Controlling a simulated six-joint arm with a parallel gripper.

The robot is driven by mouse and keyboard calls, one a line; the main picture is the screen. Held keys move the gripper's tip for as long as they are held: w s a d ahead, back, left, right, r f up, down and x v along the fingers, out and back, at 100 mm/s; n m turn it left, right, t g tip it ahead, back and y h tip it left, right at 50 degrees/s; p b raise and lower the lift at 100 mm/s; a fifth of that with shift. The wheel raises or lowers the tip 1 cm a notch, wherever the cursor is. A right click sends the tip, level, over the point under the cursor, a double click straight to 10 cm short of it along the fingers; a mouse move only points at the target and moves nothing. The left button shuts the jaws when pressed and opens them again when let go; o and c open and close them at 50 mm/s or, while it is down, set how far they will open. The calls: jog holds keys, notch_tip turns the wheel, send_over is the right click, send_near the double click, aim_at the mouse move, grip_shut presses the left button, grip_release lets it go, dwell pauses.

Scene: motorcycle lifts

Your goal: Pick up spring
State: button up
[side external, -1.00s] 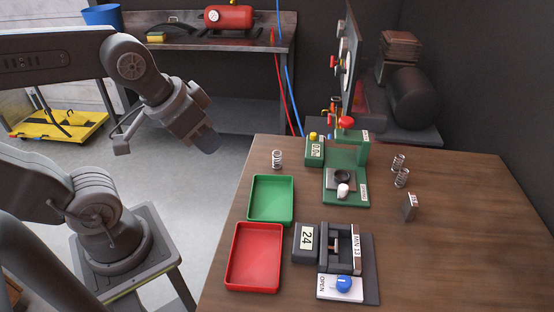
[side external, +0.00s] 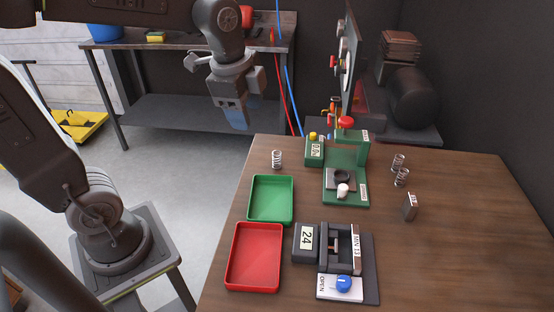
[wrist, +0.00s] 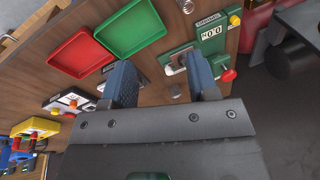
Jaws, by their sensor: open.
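A metal coil spring (side external: 277,159) stands on the table behind the green tray, left of the green press. Two more springs stand on the right, a rear one (side external: 398,162) and a front one (side external: 402,178). My gripper (side external: 236,120) hangs pointing down, in the air beyond the table's left edge, apart from every spring. In the wrist view my gripper (wrist: 160,78) has its two blue-grey fingers spread, with nothing held. A small silvery thing (wrist: 186,5), probably a spring, shows at the top edge there.
The green tray (side external: 251,207) and red tray (side external: 230,262) lie on the left of the table (side external: 450,260). The green press (side external: 361,158) stands at the back, a dark gauge fixture (side external: 372,277) in front, a small grey block (side external: 410,207) at right. The right front is clear.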

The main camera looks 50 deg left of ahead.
aim_at(277, 153)
jog(key=w+a+f+m+g, duration=0.2)
jog(key=w+f+m, duration=0.2)
jog(key=w+m, duration=0.45)
jog(key=shift+m, duration=0.35)
jog(key=f, duration=0.8)
jog(key=shift+s+a+f, duration=0.1)
jog(key=shift+s+f, duration=0.05)
jog(key=shift+s, duration=0.05)
jog(key=shift+w+d+f, duration=0.1)
jog(key=shift+d+f, duration=0.1)
jog(key=shift+f, duration=1.1)
jog(key=shift+w+d+f, duration=0.1)
jog(key=shift+d+f, duration=0.05)
jog(key=shift+f, duration=1.15)
jog(key=shift+c, duration=0.3)
jog(key=c, duration=0.9)
jog(key=shift+r, duration=0.15)
jog(key=shift+c, duration=0.2)
